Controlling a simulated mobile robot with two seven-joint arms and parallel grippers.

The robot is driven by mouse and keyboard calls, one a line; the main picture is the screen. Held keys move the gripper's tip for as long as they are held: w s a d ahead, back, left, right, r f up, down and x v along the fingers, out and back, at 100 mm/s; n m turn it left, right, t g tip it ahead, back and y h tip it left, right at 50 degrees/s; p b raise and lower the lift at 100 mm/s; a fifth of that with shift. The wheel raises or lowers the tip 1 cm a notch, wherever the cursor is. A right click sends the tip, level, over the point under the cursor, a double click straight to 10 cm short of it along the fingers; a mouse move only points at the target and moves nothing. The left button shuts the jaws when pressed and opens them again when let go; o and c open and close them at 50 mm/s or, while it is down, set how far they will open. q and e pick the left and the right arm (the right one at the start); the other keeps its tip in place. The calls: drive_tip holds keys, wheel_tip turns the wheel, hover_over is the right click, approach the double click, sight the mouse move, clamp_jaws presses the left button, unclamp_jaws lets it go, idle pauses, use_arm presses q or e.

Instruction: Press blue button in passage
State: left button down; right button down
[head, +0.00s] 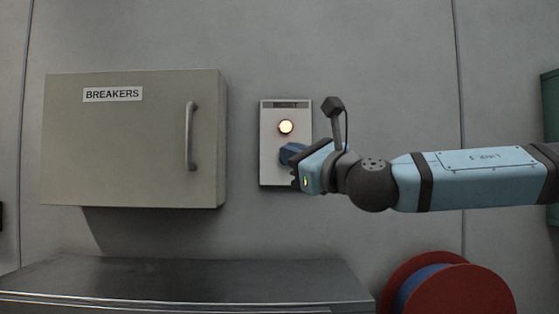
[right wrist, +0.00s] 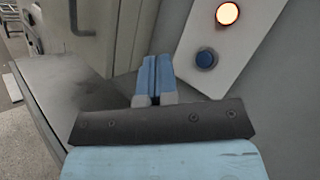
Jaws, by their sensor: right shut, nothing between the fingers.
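The blue button (right wrist: 206,58) is a round, dark blue cap on a pale panel (head: 271,170), below a glowing lamp. In the right wrist view it is fully visible, to the right of my fingertips. My right gripper (head: 287,154) is in front of the panel's lower half in the head view, below the lamp, and covers the button's area there. In the right wrist view its two blue fingers (right wrist: 155,58) are together with nothing between them. They are beside the button in that picture; I see no contact. My left gripper is not in view.
The lit lamp (head: 286,127) sits high on the panel. A grey breaker box (head: 135,150) with a handle sticks out from the wall at left. A metal counter (head: 180,278) lies below. A red reel (head: 475,292) stands at lower right.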

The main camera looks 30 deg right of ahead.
drive_tip(key=shift+a, duration=0.1)
drive_tip(key=w+d, duration=0.4)
drive_tip(key=w, duration=0.3)
drive_tip(key=shift+w+d+b, duration=0.25)
drive_tip(key=shift+d+b, duration=0.05)
drive_tip(key=shift+b, duration=0.1)
idle(0.5)
idle(0.6)
drive_tip(key=shift+d, duration=0.1)
idle(0.9)
drive_tip(key=shift+w+d+b, duration=0.15)
drive_tip(key=shift+w+b, duration=0.2)
